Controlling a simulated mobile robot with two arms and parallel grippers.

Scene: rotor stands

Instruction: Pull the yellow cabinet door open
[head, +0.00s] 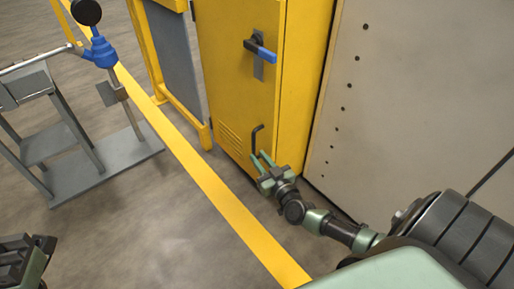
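The yellow cabinet (225,75) stands upright at the top centre in the head view, and its door looks closed. A lever with a blue grip (262,51) sits on a grey plate high on the door. I cannot tell whether the fingers touch the handle.
A beige panel (410,90) with a row of holes stands right of the cabinet. A yellow frame with a grey panel (175,55) is at its left. A grey stand (105,170) is at the left. A yellow floor line (220,195) crosses clear floor.

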